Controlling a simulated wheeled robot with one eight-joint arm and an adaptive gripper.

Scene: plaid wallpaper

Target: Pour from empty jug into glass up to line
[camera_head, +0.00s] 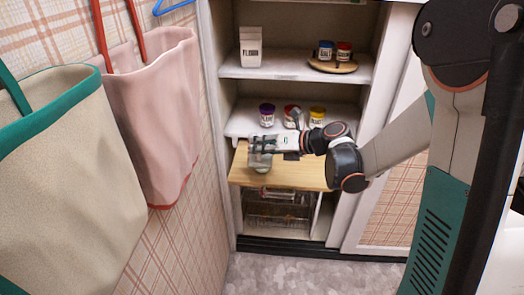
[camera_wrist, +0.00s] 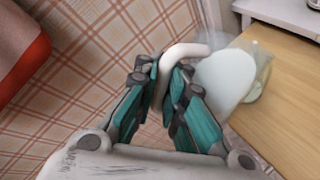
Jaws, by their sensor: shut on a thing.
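My gripper (camera_wrist: 163,85) is shut on the curved white handle of the jug (camera_wrist: 224,78). The jug is pale and appears tilted in the wrist view; its inside cannot be seen. A clear glass (camera_wrist: 263,75) shows partly behind the jug, at the left edge of the wooden pull-out board (camera_wrist: 285,110). In the head view my gripper (camera_head: 263,144) is over the left part of the board (camera_head: 300,176), and a pale see-through vessel (camera_head: 260,162) shows just below it. The jug and glass overlap there and are hard to tell apart. No fill line or liquid can be made out.
A shelf above holds a flour box (camera_head: 250,47) and jars on a round board (camera_head: 332,65). Several small jars (camera_head: 267,114) stand on the shelf just behind my gripper. Bags (camera_head: 155,110) hang on the plaid wall at left. The board's right side is clear.

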